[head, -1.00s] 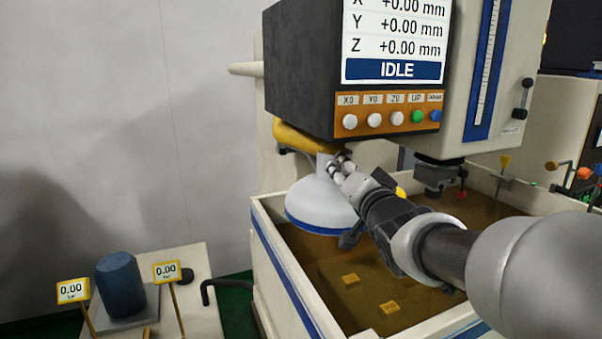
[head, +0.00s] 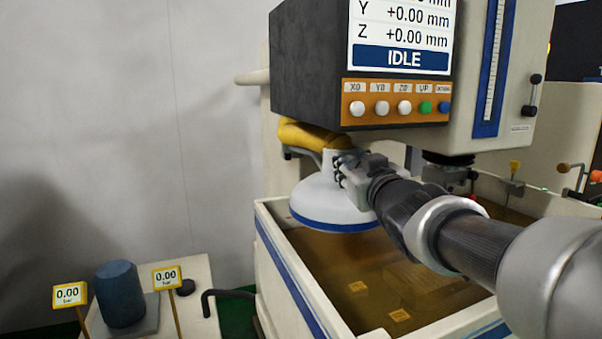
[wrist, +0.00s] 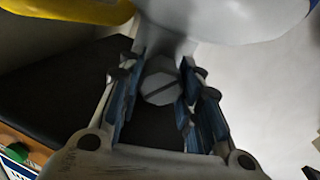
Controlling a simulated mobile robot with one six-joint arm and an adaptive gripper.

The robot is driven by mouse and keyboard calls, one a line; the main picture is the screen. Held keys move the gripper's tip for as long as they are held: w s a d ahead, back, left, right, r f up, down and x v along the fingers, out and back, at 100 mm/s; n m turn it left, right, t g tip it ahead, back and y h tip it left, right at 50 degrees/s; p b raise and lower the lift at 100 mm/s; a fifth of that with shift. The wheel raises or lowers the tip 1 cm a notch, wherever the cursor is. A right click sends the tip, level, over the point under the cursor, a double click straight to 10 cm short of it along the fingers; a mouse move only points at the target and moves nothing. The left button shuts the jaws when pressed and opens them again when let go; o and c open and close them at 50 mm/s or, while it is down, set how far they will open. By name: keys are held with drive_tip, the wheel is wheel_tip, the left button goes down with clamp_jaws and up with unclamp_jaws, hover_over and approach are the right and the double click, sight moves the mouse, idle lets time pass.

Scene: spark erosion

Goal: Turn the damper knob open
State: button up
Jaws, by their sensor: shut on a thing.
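The damper knob (wrist: 160,82) is a grey faceted knob with a dark slot across its face, on the neck of the extraction hood. In the wrist view it sits between the two fingers of my gripper (wrist: 156,95), which is shut on it. In the head view my gripper (head: 346,172) reaches the neck of the white hood (head: 325,205), and the knob is hidden behind the fingers. The slot runs diagonally in the wrist view. The hood has a blue rim and hangs from a yellow duct arm (head: 312,137).
Below the hood is a tank (head: 283,272) of brown liquid with small yellow-tagged blocks. The machine's control panel (head: 400,108), reading IDLE, overhangs just above my gripper. A blue cylinder (head: 120,295) and two 0.00 gauges stand at lower left.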

drive_tip(key=n+b, duration=0.1)
drive_tip(key=n, duration=0.3)
drive_tip(key=shift+f+b, duration=0.1)
drive_tip(key=shift+b, duration=0.3)
drive_tip(key=shift+n+b, duration=0.5)
drive_tip(key=shift+n, duration=1.1)
drive_tip(key=o, duration=0.8)
drive_tip(key=shift+a, duration=0.1)
drive_tip(key=s, duration=0.4)
drive_tip(key=s+d, duration=0.1)
drive_tip(key=s, duration=0.7)
drive_tip(key=shift+d, duration=0.15)
